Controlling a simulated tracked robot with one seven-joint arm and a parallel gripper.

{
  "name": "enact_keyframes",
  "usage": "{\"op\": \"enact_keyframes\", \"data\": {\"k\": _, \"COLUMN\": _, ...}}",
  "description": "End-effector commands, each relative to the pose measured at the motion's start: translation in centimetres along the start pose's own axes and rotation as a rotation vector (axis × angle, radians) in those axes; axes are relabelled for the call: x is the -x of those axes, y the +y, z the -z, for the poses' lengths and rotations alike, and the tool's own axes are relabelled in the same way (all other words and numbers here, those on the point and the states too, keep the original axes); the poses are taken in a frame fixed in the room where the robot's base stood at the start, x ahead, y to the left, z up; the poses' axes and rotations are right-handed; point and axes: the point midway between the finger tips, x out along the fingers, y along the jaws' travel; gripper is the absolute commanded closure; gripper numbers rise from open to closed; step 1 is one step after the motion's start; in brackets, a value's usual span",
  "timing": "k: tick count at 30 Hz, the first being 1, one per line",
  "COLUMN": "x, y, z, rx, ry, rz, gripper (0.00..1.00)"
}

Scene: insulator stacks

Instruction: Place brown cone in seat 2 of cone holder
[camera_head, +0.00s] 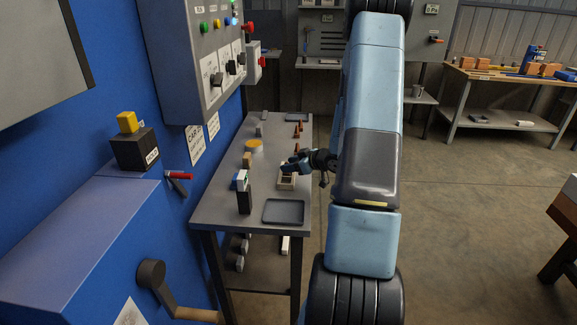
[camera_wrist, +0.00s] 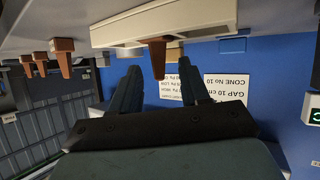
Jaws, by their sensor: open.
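In the wrist view, which is upside down, a brown cone (camera_wrist: 158,60) stands upright on the pale cone holder (camera_wrist: 118,32), its narrow end away from the table. Which seat it occupies cannot be read. My gripper (camera_wrist: 158,78) is open, with one dark finger on each side of the cone's narrow end in the picture. No contact shows. In the head view, my gripper (camera_head: 291,165) is just above and behind the cone holder (camera_head: 286,183) on the grey table. Several other brown cones (camera_head: 297,130) stand farther back; some also show at left in the wrist view (camera_wrist: 62,58).
A dark tray (camera_head: 284,211) lies in front of the holder. A black-and-white device (camera_head: 243,192), a brown block (camera_head: 247,160) and a yellow disc (camera_head: 254,146) stand along the table's left side. A blue wall with a grey control box (camera_head: 195,60) bounds the left.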

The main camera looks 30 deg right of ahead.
Motion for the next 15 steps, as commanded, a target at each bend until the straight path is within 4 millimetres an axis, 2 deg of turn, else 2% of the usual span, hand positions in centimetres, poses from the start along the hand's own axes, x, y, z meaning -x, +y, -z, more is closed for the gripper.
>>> {"op": "enact_keyframes", "data": {"k": 15, "x": 9.0, "y": 0.0, "z": 0.0, "rx": 0.000, "ry": -0.001, "rz": -0.003, "gripper": 0.54}}
